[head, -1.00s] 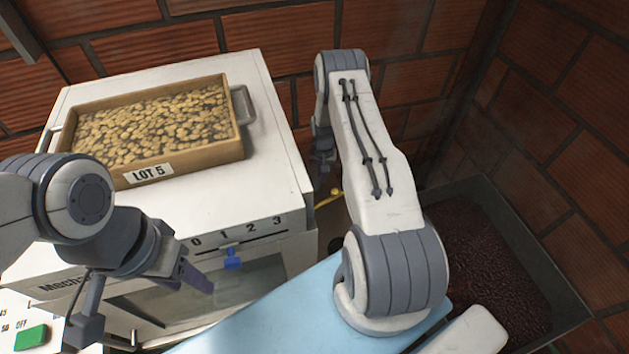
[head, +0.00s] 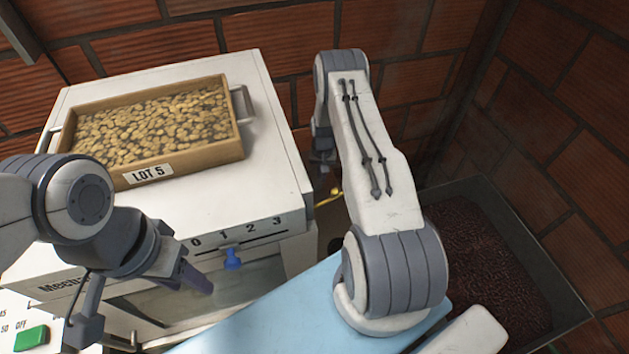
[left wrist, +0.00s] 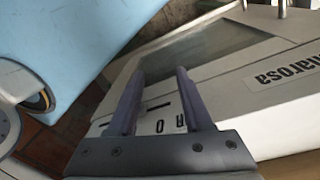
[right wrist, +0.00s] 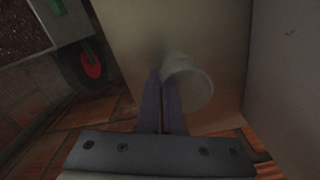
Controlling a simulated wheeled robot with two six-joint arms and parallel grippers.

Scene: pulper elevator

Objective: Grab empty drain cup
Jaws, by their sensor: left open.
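The drain cup (right wrist: 192,88) is a pale, hollow, translucent-looking cup in the right wrist view, its round mouth facing the camera's lower right. My right gripper (right wrist: 160,82) has its two fingers close together at the cup's left edge, pinching its wall; the exact contact is dim. In the head view my right gripper (head: 322,160) is low behind the machine's right side, mostly hidden by my arm, and the cup cannot be made out. My left gripper (head: 193,280) is open and empty in front of the machine; its parted fingers show in the left wrist view (left wrist: 155,95).
The white machine (head: 270,180) carries a wooden tray (head: 243,135) of beans labelled LOT 5. A blue knob (head: 233,259) sits on its front scale. A dark bin (head: 565,285) of reddish material stands at the right. Brick walls close off the back and right.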

